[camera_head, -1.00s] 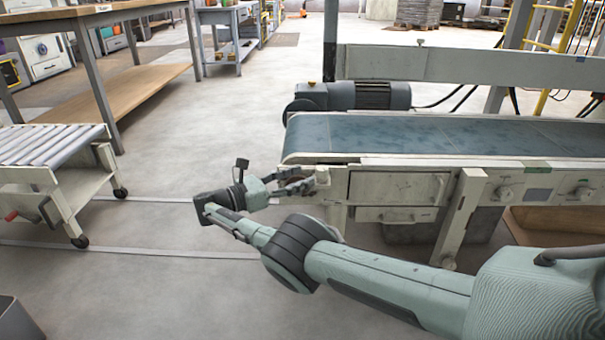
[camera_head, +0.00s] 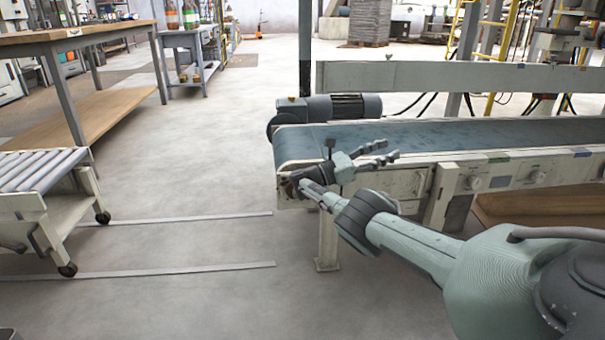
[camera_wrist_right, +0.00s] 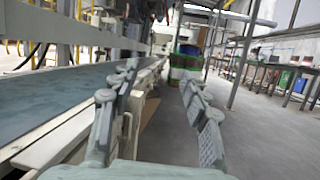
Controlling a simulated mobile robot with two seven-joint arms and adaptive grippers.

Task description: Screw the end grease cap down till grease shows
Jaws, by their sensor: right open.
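My right gripper (camera_head: 392,150) is open and empty beside the near side of the conveyor (camera_head: 440,135), close to its left end. In the right wrist view its two fingers (camera_wrist_right: 159,78) are spread apart, with the conveyor side to the left and open floor between and beyond them. The end grease cap cannot be made out; my right gripper and wrist cover that part of the frame in the head view. My left gripper is not in view.
A roller cart (camera_head: 45,215) stands at the left, with a wooden workbench (camera_head: 70,38) behind it. A grey motor (camera_head: 335,106) sits behind the conveyor's left end. A support leg (camera_head: 327,245) stands below my wrist. The floor between cart and conveyor is clear.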

